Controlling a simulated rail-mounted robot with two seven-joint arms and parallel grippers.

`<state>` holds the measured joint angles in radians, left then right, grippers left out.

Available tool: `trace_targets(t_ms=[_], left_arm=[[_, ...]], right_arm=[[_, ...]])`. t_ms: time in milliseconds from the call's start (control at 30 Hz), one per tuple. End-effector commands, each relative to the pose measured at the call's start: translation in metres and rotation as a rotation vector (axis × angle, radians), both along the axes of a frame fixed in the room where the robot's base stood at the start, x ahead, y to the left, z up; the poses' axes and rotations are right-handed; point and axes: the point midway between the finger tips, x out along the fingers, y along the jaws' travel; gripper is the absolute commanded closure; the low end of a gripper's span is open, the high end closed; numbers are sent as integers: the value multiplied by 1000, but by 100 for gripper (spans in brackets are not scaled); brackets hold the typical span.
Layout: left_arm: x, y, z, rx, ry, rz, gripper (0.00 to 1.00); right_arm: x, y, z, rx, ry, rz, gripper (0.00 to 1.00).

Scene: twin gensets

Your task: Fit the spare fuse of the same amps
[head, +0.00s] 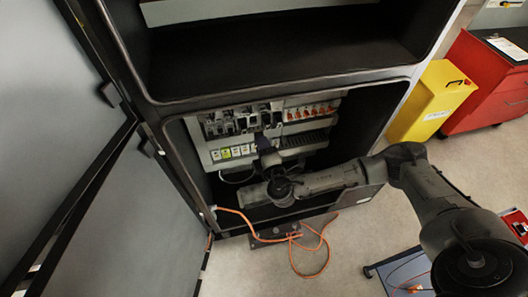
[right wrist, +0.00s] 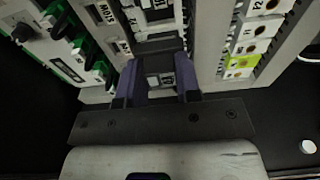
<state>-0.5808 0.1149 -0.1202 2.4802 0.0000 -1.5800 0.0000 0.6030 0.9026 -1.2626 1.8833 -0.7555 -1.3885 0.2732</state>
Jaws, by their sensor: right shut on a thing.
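My right gripper (head: 264,146) reaches into the open lower bay of the cabinet, up to the row of dark modules. In the right wrist view its two purple-blue fingers (right wrist: 160,80) are shut on a dark module (right wrist: 158,46) with a small pale label between them. I cannot tell whether this piece is seated or loose, and its rating is too small to read. White fuse-type holders (right wrist: 262,27) marked with F labels stand in a row to the right; one yellow-green one (right wrist: 240,62) is at the near end. My left gripper is not in view.
The cabinet door (head: 140,215) stands open at the left. Orange-handled switches (head: 310,112) sit right of the dark modules. An orange cable (head: 322,250) lies on the floor. A yellow box (head: 430,100) and red drawer cabinet (head: 490,85) stand at the right.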

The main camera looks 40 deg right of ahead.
Motion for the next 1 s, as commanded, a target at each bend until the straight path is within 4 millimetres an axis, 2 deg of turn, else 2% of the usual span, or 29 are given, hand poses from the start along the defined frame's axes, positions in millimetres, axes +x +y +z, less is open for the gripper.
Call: trace_targets(t_ms=[600, 1000], left_arm=[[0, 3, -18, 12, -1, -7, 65], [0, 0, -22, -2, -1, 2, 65]], right_arm=[[39, -21, -1, 1, 0, -1, 97], [50, -26, -1, 2, 1, 1, 97]])
